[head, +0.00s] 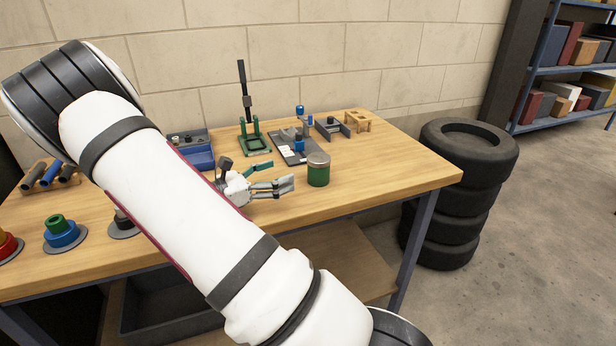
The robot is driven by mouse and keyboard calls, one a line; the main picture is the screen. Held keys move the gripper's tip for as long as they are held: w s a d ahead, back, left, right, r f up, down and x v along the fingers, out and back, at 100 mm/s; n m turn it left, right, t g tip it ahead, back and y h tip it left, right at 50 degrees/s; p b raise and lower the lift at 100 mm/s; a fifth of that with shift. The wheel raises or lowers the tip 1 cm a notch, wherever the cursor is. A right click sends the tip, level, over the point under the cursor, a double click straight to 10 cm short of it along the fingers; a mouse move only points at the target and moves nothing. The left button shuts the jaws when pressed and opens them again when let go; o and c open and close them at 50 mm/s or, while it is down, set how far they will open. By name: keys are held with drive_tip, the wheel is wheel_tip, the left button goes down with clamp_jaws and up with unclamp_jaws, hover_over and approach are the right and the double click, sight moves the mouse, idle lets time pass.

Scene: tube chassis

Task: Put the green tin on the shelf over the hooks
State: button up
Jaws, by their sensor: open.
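The green tin (318,175) is a short upright cylinder with a pale lid, standing on the wooden workbench near its front right part. My gripper (288,184) is open, low over the bench, just left of the tin, with its fingers pointing right towards it. A small gap shows between the fingertips and the tin, and nothing is seen between the fingers. No hooks, and no shelf over hooks, can be made out in this view.
Behind the tin on the workbench (400,170) stand a green press (255,141), a grey fixture with blue parts (293,150) and a small wooden block stand (358,120). Stacked tyres (462,190) stand right of the bench. A blue rack (565,70) holds boxes at far right.

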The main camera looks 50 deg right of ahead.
approach(328, 156)
drive_tip(key=shift+s+d+f, duration=0.15)
drive_tip(key=shift+d+f, duration=0.05)
drive_tip(key=shift+d, duration=1)
drive_tip(key=shift+f+b+x, duration=0.15)
drive_tip(key=shift+f+x, duration=0.05)
drive_tip(key=shift+x, duration=1.1)
drive_tip(key=shift+f+b+x, duration=0.15)
drive_tip(key=shift+x, duration=1.2)
drive_tip(key=c, duration=1.6)
drive_tip(key=shift+o, duration=0.2)
drive_tip(key=shift+r, duration=0.2)
wheel_tip(328, 156, up, 18)
drive_tip(key=p, duration=0.2)
drive_tip(key=shift+f+p, duration=0.15)
drive_tip(key=shift+p, duration=0.15)
